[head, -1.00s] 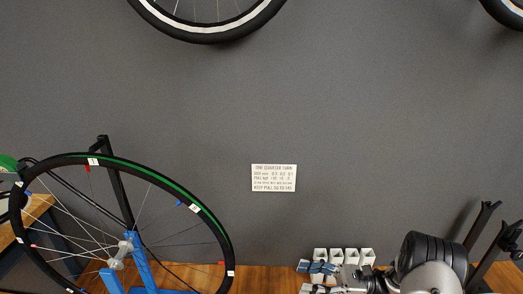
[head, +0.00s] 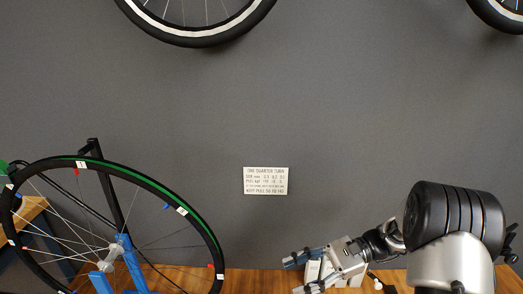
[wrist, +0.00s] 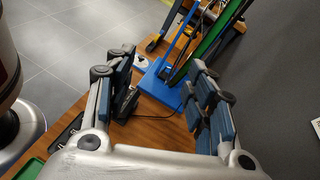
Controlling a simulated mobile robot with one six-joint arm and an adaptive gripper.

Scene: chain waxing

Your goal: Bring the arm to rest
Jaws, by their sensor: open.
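Beyond the fingers are the wooden bench top (wrist: 150,130) and a blue stand base (wrist: 165,88).
A spoked wheel (head: 68,162) with a green stripe and numbered tags sits on a blue stand (head: 128,262) at left. A white sign (head: 266,181) and a hanging wheel (head: 195,36) are on the grey wall.

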